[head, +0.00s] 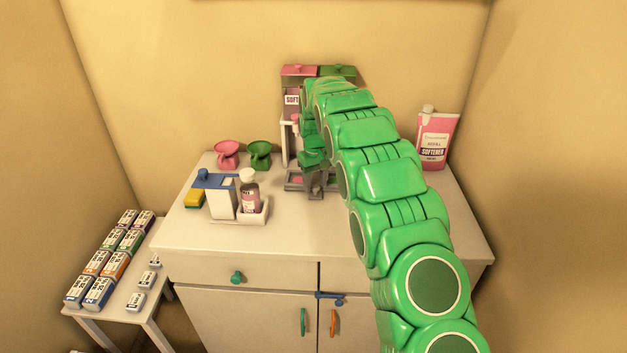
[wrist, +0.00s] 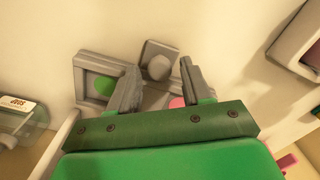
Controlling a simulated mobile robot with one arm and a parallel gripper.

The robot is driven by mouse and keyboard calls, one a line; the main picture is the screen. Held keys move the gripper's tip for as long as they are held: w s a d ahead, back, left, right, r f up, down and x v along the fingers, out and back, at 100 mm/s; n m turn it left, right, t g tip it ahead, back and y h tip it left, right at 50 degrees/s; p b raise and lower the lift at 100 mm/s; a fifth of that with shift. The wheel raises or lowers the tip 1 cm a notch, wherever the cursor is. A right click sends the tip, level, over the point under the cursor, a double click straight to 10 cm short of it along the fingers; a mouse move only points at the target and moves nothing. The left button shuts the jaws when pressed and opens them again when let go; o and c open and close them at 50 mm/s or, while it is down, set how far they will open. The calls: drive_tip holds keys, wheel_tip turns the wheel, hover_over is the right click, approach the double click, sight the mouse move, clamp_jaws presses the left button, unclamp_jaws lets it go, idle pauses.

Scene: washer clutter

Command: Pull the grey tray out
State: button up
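The grey tray (head: 291,184) is low at the front of the dispenser on the cabinet top, partly hidden by my arm. In the wrist view the grey tray (wrist: 92,62) shows a raised rim, a green disc and a pink disc, with a grey square plate and round knob (wrist: 158,67) at its middle. My gripper (wrist: 159,69) is open, with one finger on each side of the knob. I cannot tell if either finger touches it. In the head view my gripper (head: 315,188) is over the tray, mostly hidden by my arm.
A white caddy (head: 252,216) with a bottle (head: 249,193), pink (head: 227,153) and green (head: 259,152) funnels and a yellow sponge (head: 194,199) stand left. A softener pouch (head: 435,140) stands right. The cabinet top in front is clear.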

drive_tip(key=r, duration=0.2)
drive_tip(key=shift+w+r, duration=0.25)
drive_tip(key=shift+r, duration=2.05)
drive_tip(key=shift+d+r, duration=0.1)
drive_tip(key=shift+s+d+r, duration=0.2)
drive_tip(key=s+d+r+m, duration=0.1)
drive_tip(key=s+d+r, duration=0.3)
drive_tip(key=s, duration=0.4)
drive_tip(key=s+d+r+m, duration=0.1)
drive_tip(key=s+d+r, duration=0.35)
drive_tip(key=s, duration=0.35)
drive_tip(key=s+d+r+m, duration=0.2)
drive_tip(key=s+d+r, duration=0.25)
drive_tip(key=s, duration=0.45)
drive_tip(key=s+d+f+m, duration=0.1)
drive_tip(key=s+d+f, duration=0.1)
drive_tip(key=s, duration=1.4)
drive_tip(key=s+d+f+m+g, duration=0.1)
drive_tip(key=s+d+f, duration=0.2)
drive_tip(key=s, duration=1.4)
drive_tip(key=shift+g, duration=0.3)
